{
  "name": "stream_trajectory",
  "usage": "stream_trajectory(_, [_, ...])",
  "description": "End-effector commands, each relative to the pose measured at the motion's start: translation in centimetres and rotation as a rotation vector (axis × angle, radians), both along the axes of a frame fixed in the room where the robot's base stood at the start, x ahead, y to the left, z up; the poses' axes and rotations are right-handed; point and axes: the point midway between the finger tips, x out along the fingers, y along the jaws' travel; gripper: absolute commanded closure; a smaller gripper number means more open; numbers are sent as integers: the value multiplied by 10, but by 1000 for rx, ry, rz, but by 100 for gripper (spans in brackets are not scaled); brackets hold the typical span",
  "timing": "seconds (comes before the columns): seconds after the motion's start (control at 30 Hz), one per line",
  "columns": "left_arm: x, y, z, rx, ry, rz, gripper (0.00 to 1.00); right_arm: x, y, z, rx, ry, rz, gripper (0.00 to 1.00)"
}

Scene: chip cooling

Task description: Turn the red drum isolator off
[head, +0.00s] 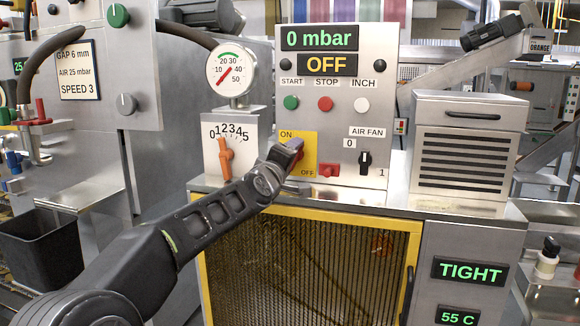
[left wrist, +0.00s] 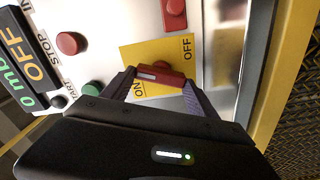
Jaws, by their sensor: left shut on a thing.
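The red drum isolator (left wrist: 160,74) is a red handle on a yellow plate (head: 311,143) marked ON at upper left and OFF at lower right. In the left wrist view the plate (left wrist: 150,52) shows the handle lying between the two words, roughly along the panel's vertical and slightly tilted. My left gripper (head: 293,154) reaches across the plate and hides most of the handle in the head view. In the left wrist view the left gripper's fingers (left wrist: 160,85) are closed on the handle from both sides. My right gripper is not in view.
A red button (head: 329,170) sits right of the plate's lower corner. An orange lever (head: 225,157) on a 0–5 scale is at left, and the AIR FAN switch (head: 364,160) at right. A display (head: 327,64) reads OFF. A yellow-framed mesh door (head: 310,265) is below.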

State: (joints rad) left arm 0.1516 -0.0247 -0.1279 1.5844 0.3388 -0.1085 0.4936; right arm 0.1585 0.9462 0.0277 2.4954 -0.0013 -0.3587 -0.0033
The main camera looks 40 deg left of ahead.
Motion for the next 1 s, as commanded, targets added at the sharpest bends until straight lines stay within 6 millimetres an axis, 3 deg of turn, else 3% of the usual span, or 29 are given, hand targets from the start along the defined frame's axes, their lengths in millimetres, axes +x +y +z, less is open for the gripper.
stream_trajectory(0.5, [0, 1, -2, -345, -120, 0, 72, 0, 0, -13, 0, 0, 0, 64])
stream_trajectory(1.0, [0, 1, -2, -397, -138, 1, 72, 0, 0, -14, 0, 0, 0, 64])
